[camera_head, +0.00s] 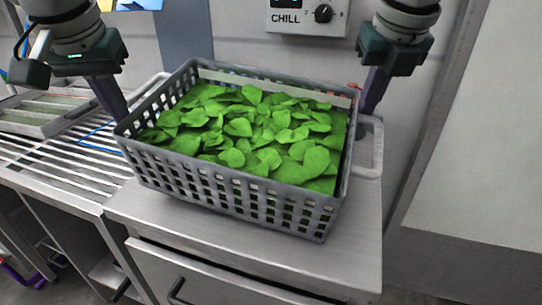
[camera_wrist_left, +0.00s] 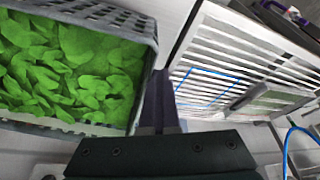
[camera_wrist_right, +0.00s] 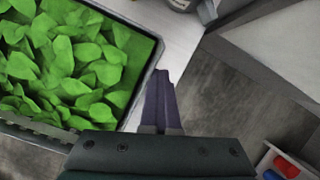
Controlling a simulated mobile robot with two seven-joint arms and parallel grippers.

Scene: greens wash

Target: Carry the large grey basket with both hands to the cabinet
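The large grey basket (camera_head: 235,200) is full of green leaves (camera_head: 250,130) and is over the steel cabinet top (camera_head: 345,255); I cannot tell if its base touches. Its rim shows in the left wrist view (camera_wrist_left: 148,30) and right wrist view (camera_wrist_right: 152,62). My left gripper (camera_head: 118,108) is at the basket's left end, its fingers (camera_wrist_left: 158,100) together just outside the wall. My right gripper (camera_head: 370,105) is at the right end, its fingers (camera_wrist_right: 160,95) also together just outside the wall. I see no rim between either pair of fingers; any contact with the walls is unclear.
A slatted steel rack (camera_head: 70,150) adjoins on the left, with a shallow grey tray (camera_head: 40,115) on it. A CHILL control box (camera_head: 305,17) is on the wall behind. Floor lies open at right.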

